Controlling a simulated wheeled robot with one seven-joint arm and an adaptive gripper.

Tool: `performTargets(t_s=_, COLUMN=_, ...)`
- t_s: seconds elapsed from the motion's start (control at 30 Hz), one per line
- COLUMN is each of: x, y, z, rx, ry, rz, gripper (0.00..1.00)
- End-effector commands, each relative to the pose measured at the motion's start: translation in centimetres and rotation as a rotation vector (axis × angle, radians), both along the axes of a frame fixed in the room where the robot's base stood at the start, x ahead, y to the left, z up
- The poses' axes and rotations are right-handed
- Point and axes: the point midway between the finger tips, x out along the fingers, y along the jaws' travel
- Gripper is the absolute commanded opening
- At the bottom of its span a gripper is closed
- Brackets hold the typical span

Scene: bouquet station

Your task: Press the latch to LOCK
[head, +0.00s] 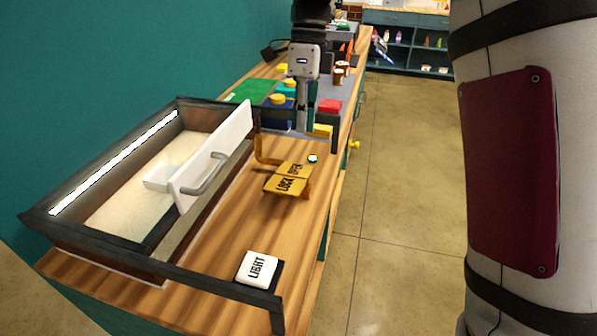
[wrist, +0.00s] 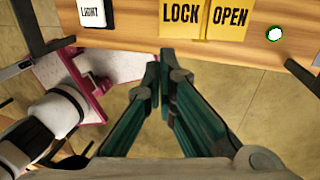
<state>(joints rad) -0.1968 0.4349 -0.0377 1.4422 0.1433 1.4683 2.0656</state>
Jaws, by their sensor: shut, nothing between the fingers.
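The latch is a yellow rocker plate with a LOCK half (head: 284,187) and an OPEN half (head: 293,168), on the wooden counter beside the dark-framed case. In the wrist view, the LOCK half (wrist: 181,14) and the OPEN half (wrist: 229,17) lie at the top edge. I cannot tell which half is pressed down. My gripper (wrist: 159,60) is shut and empty. In the head view my arm comes down beyond the latch.
A dark-framed case (head: 100,255) with a white handled panel (head: 215,160) stands left of the latch. A white LIGHT switch (head: 258,267) sits nearer. A small round white-and-green button (head: 313,158) is beside the latch. Coloured blocks stand farther back. The floor at right is clear.

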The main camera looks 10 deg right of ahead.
Motion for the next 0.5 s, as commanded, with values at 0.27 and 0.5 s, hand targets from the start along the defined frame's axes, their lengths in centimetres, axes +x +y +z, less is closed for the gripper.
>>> performTargets(t_s=0.27, x=0.28, y=0.21, z=-0.27, rx=-0.006, ry=0.010, rz=-0.026, gripper=0.00)
performTargets(t_s=0.5, x=0.18, y=0.22, z=-0.57, rx=-0.007, ry=0.011, rz=-0.025, gripper=0.00)
